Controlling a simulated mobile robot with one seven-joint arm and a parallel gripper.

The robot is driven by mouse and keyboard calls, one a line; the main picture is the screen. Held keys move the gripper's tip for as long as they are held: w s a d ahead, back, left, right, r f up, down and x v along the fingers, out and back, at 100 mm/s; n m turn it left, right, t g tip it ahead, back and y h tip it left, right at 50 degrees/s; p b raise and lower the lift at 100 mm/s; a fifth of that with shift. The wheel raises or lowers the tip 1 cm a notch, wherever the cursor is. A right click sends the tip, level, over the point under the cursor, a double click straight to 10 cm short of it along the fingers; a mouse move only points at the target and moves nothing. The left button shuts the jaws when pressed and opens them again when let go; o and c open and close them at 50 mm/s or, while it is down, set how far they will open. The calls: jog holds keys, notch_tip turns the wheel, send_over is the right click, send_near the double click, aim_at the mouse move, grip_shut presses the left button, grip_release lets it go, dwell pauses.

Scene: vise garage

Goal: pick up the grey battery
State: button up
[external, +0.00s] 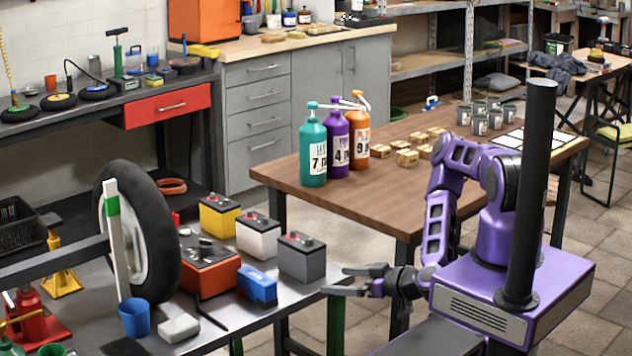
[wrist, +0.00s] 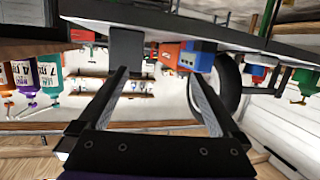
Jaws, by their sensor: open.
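The grey battery (external: 302,257) stands upright on the grey metal table (external: 232,326), near its right edge. It has a dark top with small red terminals. My gripper (external: 334,280) is open and empty, just right of the battery in the external view, its fingers pointing left toward it. The fingers look apart from the battery. The wrist view is upside down. There the grey battery (wrist: 126,46) shows beyond the left fingertip of my gripper (wrist: 157,77), not centred between the fingers.
A white battery (external: 258,236) and yellow battery (external: 219,216) stand behind-left. A blue box (external: 257,286) and orange charger (external: 205,268) are left of the grey battery. The wooden table (external: 400,190) behind holds bottles (external: 313,150). Floor shows between the tables.

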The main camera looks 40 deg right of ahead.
aim_at(318, 249)
jog(key=d+r+m+t+h, duration=0.1)
jog(key=d+r+m+h, duration=0.2)
jog(key=d, duration=0.1)
jog(key=w+b, duration=0.2)
jog(key=w, duration=0.1)
jog(key=w+f+b, duration=0.1)
jog(key=w+b, duration=0.2)
jog(key=shift+w+a+f, duration=0.1)
jog(key=shift+w, duration=0.1)
jog(key=shift+w+r+t+b, duration=0.25)
jog(key=shift+w+t+b, duration=0.05)
jog(key=shift+w+b, duration=0.2)
jog(key=w, duration=0.4)
jog(key=shift+f, duration=0.25)
jog(key=shift+w+a+f, duration=0.1)
jog(key=shift+w+f, duration=0.05)
jog(key=shift+w, duration=1.4)
jog(key=shift+w+f, duration=0.1)
jog(key=shift+w, duration=1.4)
jog(key=shift+c, duration=0.2)
